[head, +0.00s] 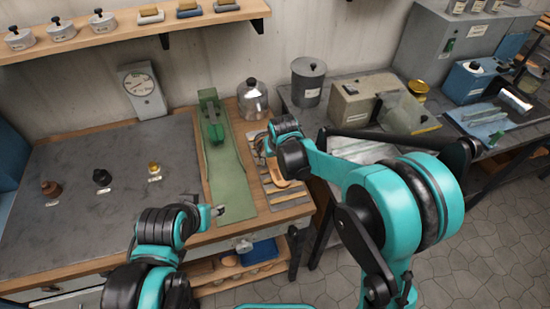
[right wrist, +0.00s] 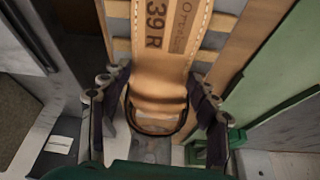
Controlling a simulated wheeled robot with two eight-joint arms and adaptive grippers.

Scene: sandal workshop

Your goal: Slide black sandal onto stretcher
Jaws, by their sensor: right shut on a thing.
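In the right wrist view a sandal (right wrist: 160,75) with a tan insole marked "39 R" and a dark rim at its rounded end lies between the fingers of my right gripper (right wrist: 157,105), which is shut on it. In the head view my right gripper (head: 265,145) is over the slatted rack (head: 291,199), and its wrist hides much of the sandal. Any black upper is hard to make out. The green stretcher (head: 213,120) stands at the back of the green mat (head: 228,190), left of the rack. My left gripper (head: 213,211) is over the mat's front; its jaw opening is unclear.
A dial gauge (head: 143,90) stands at the back wall. Small knobbed items, including a brass one (head: 154,168), sit on the grey bench top (head: 90,225), which is otherwise clear. A second bench with a beige box (head: 358,105) is at right.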

